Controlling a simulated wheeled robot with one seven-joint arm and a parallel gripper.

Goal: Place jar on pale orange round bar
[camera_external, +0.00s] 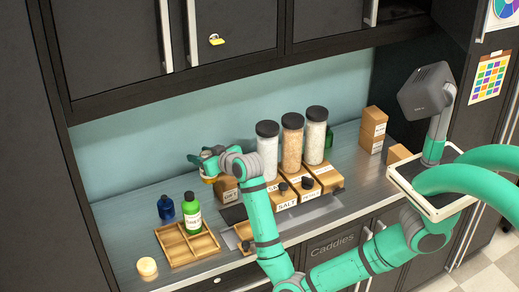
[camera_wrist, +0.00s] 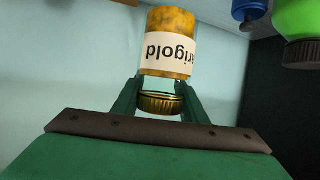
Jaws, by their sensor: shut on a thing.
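The jar (camera_wrist: 168,48) has orange-yellow contents, a white label reading "arigold" in part, and a gold lid (camera_wrist: 160,103). My gripper (camera_wrist: 158,92) is shut on it near the lid in the wrist view. In the external view my gripper (camera_external: 207,163) is over the back of the counter, and only a small yellowish part of the jar (camera_external: 208,180) shows below it. The pale orange round bar (camera_external: 147,267) lies on the counter at the front left, well apart from the jar, with nothing on top. The bar is not visible in the wrist view.
A divided wooden tray (camera_external: 178,249) with a green bottle (camera_external: 191,215) stands between jar and bar. A blue bottle (camera_external: 166,208) is behind it. Tall jars (camera_external: 292,145) on wooden blocks stand to the right. Upper cabinets (camera_external: 190,80) overhang the back.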

